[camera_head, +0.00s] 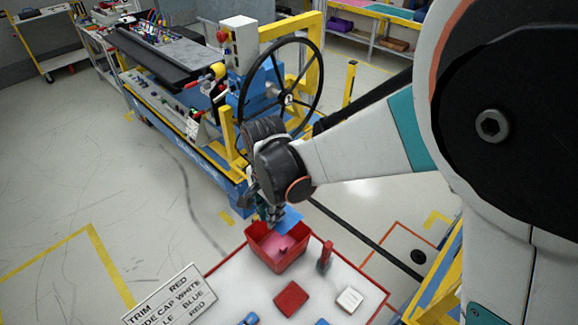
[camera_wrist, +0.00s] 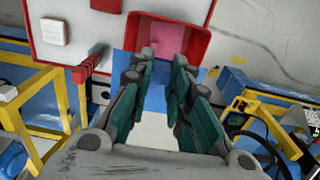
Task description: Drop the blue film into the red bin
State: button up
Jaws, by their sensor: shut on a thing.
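The blue film (camera_head: 290,220) is a thin flat sheet at my gripper (camera_head: 272,214), above the red bin. In the wrist view, the film (camera_wrist: 154,97) shows between and beside the fingers of my gripper (camera_wrist: 162,66), which is shut on it. The red bin (camera_head: 274,264) is an open box at the back of the white table, with something pink inside. In the wrist view, the bin (camera_wrist: 200,44) lies just beyond the fingertips. The fingers hide part of the film and the bin's near rim.
The white table (camera_head: 232,289) has a red edge and holds a red block (camera_head: 291,299), a white block (camera_head: 349,298), an upright red object (camera_head: 326,256) and a label card (camera_head: 165,297). A dashboard rig with a black steering wheel (camera_head: 318,75) stands behind. Open floor lies left.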

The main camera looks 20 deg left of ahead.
notch_tip(320, 180, down, 5)
jog(key=shift+b, duration=1.25)
jog(key=o, duration=0.8)
jog(key=shift+r, duration=3.8)
